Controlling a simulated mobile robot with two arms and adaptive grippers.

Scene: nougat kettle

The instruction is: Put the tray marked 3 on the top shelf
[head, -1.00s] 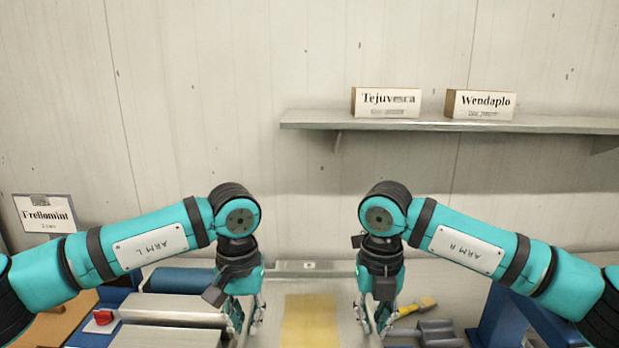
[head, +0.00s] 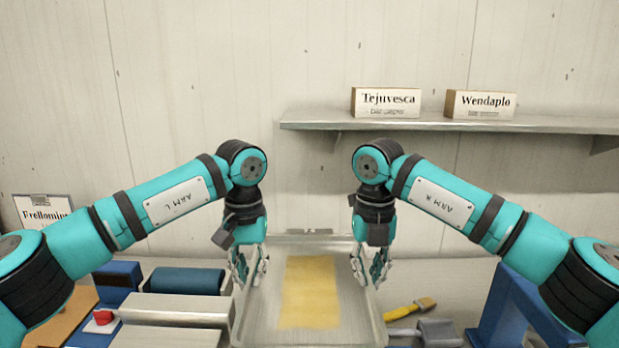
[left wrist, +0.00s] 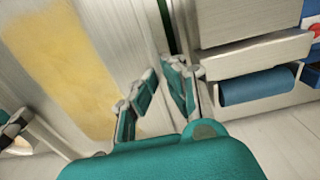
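A shallow metal tray (head: 352,312) holding a flat yellow slab (head: 310,292) is between my two arms, raised above the worktop. A small plate is on its far rim, but its mark is too small to read. My left gripper (head: 249,268) is shut on the tray's left rim. In the left wrist view its fingers (left wrist: 162,88) straddle the rim. My right gripper (head: 369,266) is at the right rim and appears shut on it; its fingertips partly hide the contact. The wall shelf (head: 430,122) is above and behind, to the right of the tray.
Boxes labelled Tejuvesca (head: 386,103) and Wendaplo (head: 480,105) stand on the shelf; its left end is bare. A blue roller machine (head: 186,281) is left of the tray. A yellow-handled brush (head: 409,308) and a blue frame (head: 512,310) are at right. A Frellomint sign (head: 44,211) is at left.

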